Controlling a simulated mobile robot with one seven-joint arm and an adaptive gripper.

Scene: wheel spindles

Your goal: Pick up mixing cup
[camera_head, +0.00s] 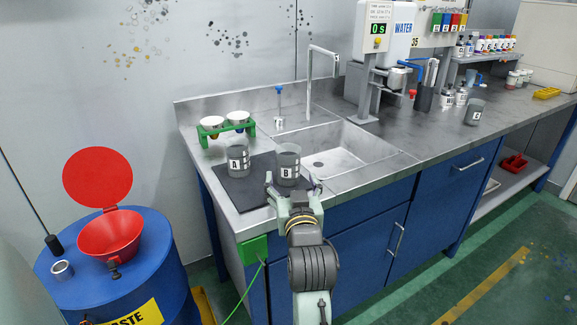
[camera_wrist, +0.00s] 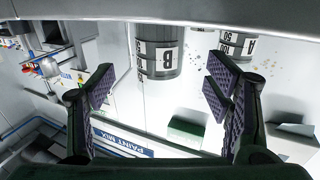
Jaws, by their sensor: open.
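Two grey mixing cups stand upright on a dark mat (camera_head: 245,191) on the steel counter. Cup A (camera_head: 238,162) is on the left and cup B (camera_head: 287,168) is on the right. A third cup (camera_head: 474,113) stands far right on the counter. My gripper (camera_head: 293,186) is open and empty at the near side of cup B. In the wrist view, which is upside down, cup B (camera_wrist: 159,52) shows between and beyond the open fingers (camera_wrist: 160,88). Cup A (camera_wrist: 238,44) shows to its right there. I see no finger contact with either cup.
A sink (camera_head: 325,155) with a tall faucet (camera_head: 310,80) lies right of the cups. A green rack (camera_head: 227,128) with two funnels stands behind cup A. A blue waste drum (camera_head: 150,265) with a red funnel stands left of the counter.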

